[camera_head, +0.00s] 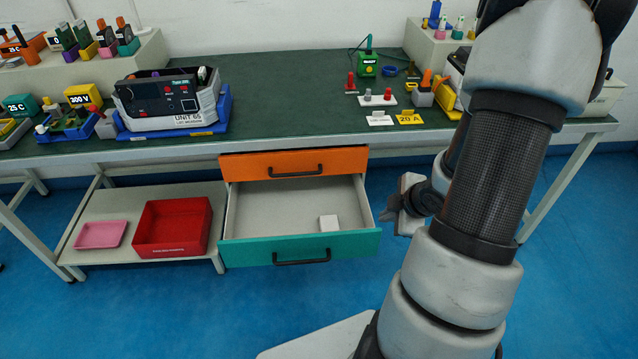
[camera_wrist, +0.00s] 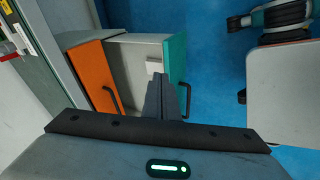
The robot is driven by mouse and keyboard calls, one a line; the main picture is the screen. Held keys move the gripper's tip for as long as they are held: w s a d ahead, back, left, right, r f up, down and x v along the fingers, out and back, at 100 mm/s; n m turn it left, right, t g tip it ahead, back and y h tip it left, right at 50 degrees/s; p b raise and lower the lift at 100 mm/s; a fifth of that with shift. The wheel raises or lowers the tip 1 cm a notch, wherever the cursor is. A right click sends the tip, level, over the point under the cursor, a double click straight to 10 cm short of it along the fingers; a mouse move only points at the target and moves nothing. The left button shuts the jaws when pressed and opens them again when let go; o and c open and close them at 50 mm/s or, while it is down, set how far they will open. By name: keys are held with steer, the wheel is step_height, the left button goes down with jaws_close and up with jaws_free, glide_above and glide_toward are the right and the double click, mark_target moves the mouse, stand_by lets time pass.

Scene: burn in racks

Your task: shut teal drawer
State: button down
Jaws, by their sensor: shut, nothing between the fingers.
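The teal drawer (camera_head: 300,248) is pulled well out under the bench, below the orange drawer (camera_head: 293,163), which is shut. It has a black handle (camera_head: 301,257) on its front. A small white block (camera_head: 329,223) lies inside it, towards the front right. In the wrist view the teal front (camera_wrist: 175,58) stands beyond my gripper (camera_wrist: 163,84). My gripper is shut and empty, its fingers pointing towards the drawer and overlapping its near side in the picture. I cannot tell whether they touch it.
A red bin (camera_head: 173,228) and a pink tray (camera_head: 101,234) sit on the low shelf left of the drawer. The green bench top (camera_head: 290,105) above holds a tester (camera_head: 168,98) and several small parts. The blue floor (camera_head: 215,310) in front of the drawer is clear.

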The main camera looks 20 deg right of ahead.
steer(key=s+a+f+y, duration=0.3)
steer(key=s+a+f, duration=0.1)
steer(key=a+f, duration=0.1)
steer(key=n+b, duration=0.1)
steer(key=b, duration=0.3)
glide_toward(341, 241)
step_height(341, 241, down, 4)
steer(key=s+a, duration=0.2)
steer(key=shift+t, duration=0.3)
steer(key=shift+w+d+r, duration=0.1)
steer(key=shift+w+d, duration=0.15)
steer(key=shift+w, duration=0.7)
steer(key=shift+w+d, duration=0.2)
steer(key=shift+w, duration=0.8)
